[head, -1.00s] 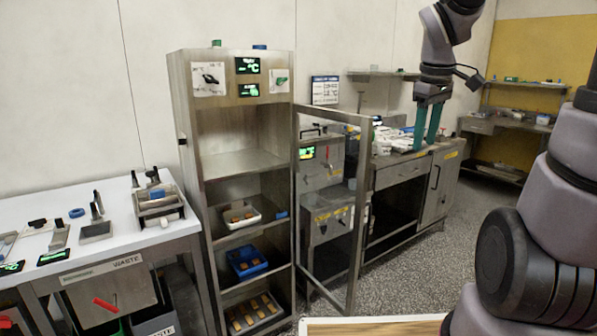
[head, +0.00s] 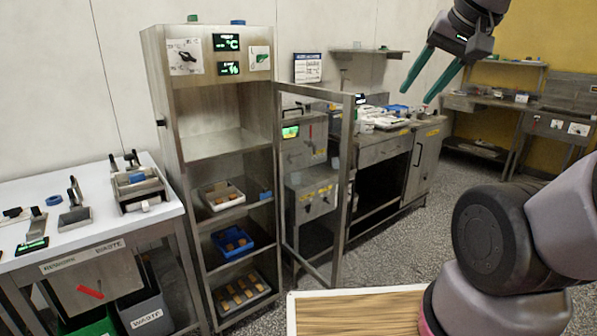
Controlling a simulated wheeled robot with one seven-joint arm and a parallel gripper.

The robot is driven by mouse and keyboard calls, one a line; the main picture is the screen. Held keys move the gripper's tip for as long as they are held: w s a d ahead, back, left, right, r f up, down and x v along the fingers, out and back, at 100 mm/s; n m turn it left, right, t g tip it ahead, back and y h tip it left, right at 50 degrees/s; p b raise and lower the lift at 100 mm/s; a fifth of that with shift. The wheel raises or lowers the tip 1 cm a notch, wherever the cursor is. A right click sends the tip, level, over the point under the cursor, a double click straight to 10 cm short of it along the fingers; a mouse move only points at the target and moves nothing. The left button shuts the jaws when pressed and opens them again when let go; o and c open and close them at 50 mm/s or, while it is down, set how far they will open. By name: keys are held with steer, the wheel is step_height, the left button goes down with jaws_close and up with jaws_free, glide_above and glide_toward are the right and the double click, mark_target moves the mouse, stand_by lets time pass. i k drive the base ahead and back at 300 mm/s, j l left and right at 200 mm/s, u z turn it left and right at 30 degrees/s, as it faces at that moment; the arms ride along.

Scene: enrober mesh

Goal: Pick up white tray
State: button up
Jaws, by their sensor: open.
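The white tray (head: 213,207) sits on a middle shelf of the tall steel cabinet (head: 157,110), with several brown pieces in it. The cabinet's framed door (head: 343,190) stands open to the right. My gripper (head: 426,90) is in the upper right, with its two green fingers apart and nothing between them. It is raised in front of the back counter, well to the right of the cabinet and apart from the tray.
A blue tray (head: 246,248) and a tray of brown bars (head: 262,289) are on lower shelves. A small blue item (head: 265,195) lies right of the white tray. A white worktable (head: 110,222) stands left. A wooden board (head: 350,310) is at the bottom.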

mark_target(219, 196)
steer(key=i+l+z, duration=0.15)
steer(key=z, duration=0.2)
steer(key=i+z, duration=0.35)
steer(key=i+l+z, duration=0.1)
steer(key=z, duration=0.2)
steer(key=i+l+z, duration=0.1)
steer(key=i+z, duration=0.25)
steer(key=i, duration=0.35)
steer(key=i+u, duration=0.2)
steer(key=u, duration=0.25)
steer(key=i+l+u, duration=0.15)
steer(key=u, duration=0.3)
steer(key=i+u, duration=0.15)
steer(key=u, duration=0.25)
steer(key=i+l+u, duration=0.1)
steer(key=u, duration=0.35)
steer(key=l+u, duration=0.2)
steer(key=u, duration=0.2)
steer(key=i+l+u, duration=0.15)
steer(key=u, duration=0.25)
steer(key=l+u, duration=0.2)
steer(key=u, duration=0.2)
steer(key=l+u, duration=0.3)
steer(key=i+l+u, duration=0.1)
steer(key=u, duration=0.15)
steer(key=j+z, duration=0.25)
steer(key=j, duration=0.9)
